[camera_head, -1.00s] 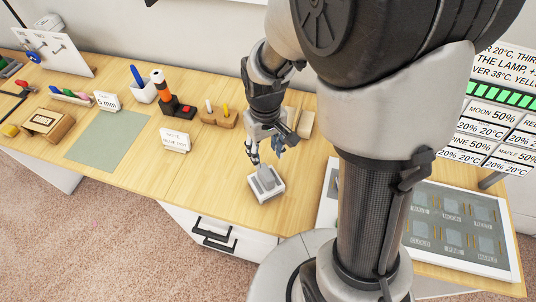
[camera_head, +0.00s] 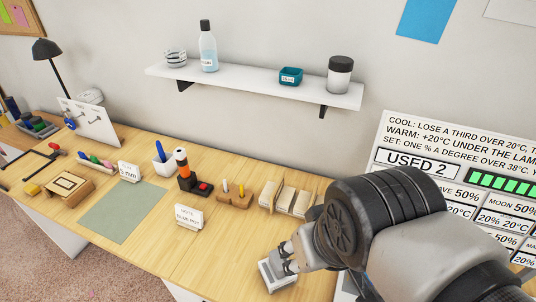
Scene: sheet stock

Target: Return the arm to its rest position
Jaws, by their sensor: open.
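My arm reaches in from the lower right, with its large dark joint in front of the bench. My gripper (camera_head: 287,264) shows only in part past that joint, light grey with dark links. It is low over a small white square dish (camera_head: 266,281) near the bench's front edge. It is open, and I see nothing held in it. The arm hides part of the gripper, so I cannot tell whether it touches the dish.
A white wall shelf (camera_head: 255,85) holds a bottle, a teal box and a jar. The wooden bench (camera_head: 225,253) carries a green mat (camera_head: 125,210), a pen cup (camera_head: 164,166), a peg block (camera_head: 234,194) and pale wooden blocks (camera_head: 290,199). A sign board (camera_head: 445,140) stands at the right.

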